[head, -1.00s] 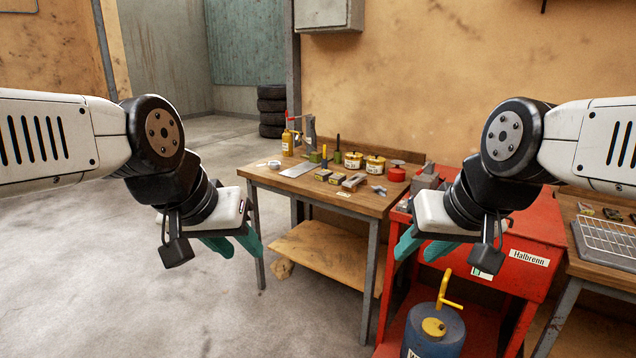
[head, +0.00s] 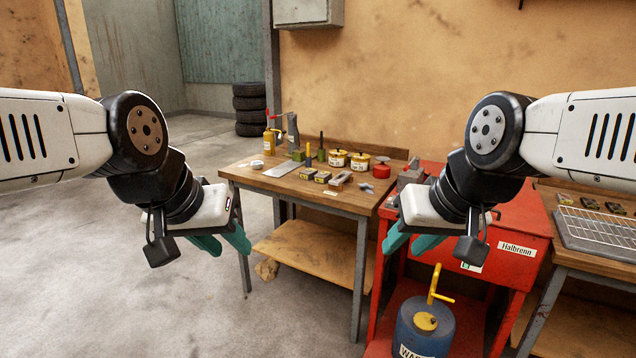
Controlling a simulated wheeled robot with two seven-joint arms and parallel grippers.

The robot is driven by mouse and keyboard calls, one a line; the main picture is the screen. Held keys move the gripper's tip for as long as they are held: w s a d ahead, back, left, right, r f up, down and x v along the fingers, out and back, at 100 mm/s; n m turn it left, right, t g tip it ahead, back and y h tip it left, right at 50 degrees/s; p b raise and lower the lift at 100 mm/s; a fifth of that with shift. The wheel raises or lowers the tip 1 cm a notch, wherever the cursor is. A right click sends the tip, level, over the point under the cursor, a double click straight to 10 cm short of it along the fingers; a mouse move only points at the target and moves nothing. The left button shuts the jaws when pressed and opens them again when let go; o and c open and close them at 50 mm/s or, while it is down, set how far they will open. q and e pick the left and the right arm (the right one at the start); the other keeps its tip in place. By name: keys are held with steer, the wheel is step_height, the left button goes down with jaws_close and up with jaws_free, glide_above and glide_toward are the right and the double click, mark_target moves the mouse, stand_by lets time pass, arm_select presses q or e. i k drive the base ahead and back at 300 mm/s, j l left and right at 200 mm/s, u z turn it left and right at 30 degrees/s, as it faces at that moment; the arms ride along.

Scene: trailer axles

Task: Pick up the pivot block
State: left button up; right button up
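Several small parts lie on the wooden-topped workbench (head: 258,180). My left gripper (head: 222,245) has teal fingers spread apart, empty, in front of the bench's left side. My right gripper (head: 411,244) is also open and empty, in front of the red cart. Neither touches anything.
The red cart (head: 505,221) stands right of the bench, with a blue canister (head: 424,335) low in front. The floor at left is clear.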

mark_target(323, 177)
steer(key=i+u, duration=0.15)
steer(key=i, duration=2.15)
